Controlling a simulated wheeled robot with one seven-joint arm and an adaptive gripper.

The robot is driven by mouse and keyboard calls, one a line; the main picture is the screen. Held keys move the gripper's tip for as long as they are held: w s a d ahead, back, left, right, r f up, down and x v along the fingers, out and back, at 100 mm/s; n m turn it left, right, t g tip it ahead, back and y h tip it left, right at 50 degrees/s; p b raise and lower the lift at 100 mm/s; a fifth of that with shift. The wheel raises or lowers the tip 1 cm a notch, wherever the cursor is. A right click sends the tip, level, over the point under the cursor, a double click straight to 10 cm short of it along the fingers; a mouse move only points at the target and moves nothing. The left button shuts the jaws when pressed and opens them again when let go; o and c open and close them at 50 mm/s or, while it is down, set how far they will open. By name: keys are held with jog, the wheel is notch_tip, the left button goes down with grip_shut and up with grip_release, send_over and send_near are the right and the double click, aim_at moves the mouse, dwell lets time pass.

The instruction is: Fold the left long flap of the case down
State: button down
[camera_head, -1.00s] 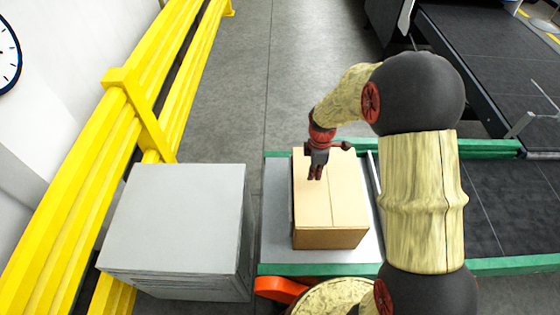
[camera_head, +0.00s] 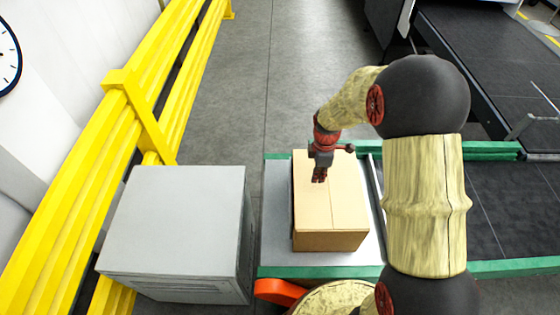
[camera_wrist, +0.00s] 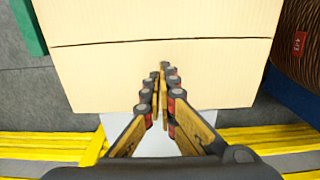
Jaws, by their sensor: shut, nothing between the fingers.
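The cardboard case (camera_head: 330,240) stands on a grey plate between green rails. Its top looks closed in the head view, with the left long flap (camera_head: 307,215) and the right long flap (camera_head: 347,200) lying flat and a thin seam between them. In the wrist view the seam runs across the case top, with one flap (camera_wrist: 220,75) on the near side and the other (camera_wrist: 150,18) beyond it. My gripper (camera_head: 319,179) is over the left part of the top, fingers together and empty. It also shows in the wrist view (camera_wrist: 165,72). Whether the fingertips touch the cardboard I cannot tell.
A grey cabinet (camera_head: 180,220) stands left of the case, with a narrow gap between. A yellow guard rail (camera_head: 140,110) runs along the left. Green rails (camera_head: 310,271) edge the plate, and a dark conveyor (camera_head: 500,200) lies to the right.

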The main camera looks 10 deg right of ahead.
notch_tip(320, 180, up, 7)
jog(key=p, duration=0.3)
jog(key=shift+r+p, duration=0.2)
jog(key=shift+p, duration=0.2)
dwell(0.6)
jog(key=s+a+m+t+b, duration=0.2)
jog(key=s+m+b, duration=0.6)
jog(key=s+b, duration=0.3)
jog(key=s+a+m+t+b, duration=0.3)
jog(key=s+m+b, duration=0.4)
jog(key=s+b, duration=0.5)
jog(key=shift+r+m+t+b, duration=0.3)
jog(key=shift+r+m+b, duration=0.15)
jog(key=shift+b, duration=0.75)
